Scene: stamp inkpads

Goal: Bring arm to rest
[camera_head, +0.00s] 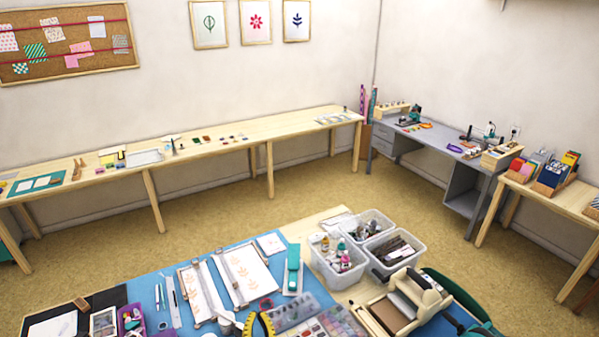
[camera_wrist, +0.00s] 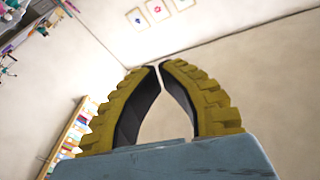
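My gripper (camera_wrist: 159,66) fills the middle of the wrist view. Its two ridged yellow fingers with black inner pads curve together and their tips nearly meet. Only bare wall shows between them, so it holds nothing. The blue-grey gripper body spans the bottom of that view. In the camera_head view, yellow and black finger parts show at the bottom edge, in front of the blue-matted table (camera_head: 150,290).
The near table holds grey bins (camera_head: 338,275), a beige press (camera_head: 405,300), a white frame with orange prints (camera_head: 205,290) and tools. A long wooden bench (camera_head: 290,125) runs along the back wall. A grey desk (camera_head: 465,185) stands right. Open floor (camera_head: 200,215) lies between.

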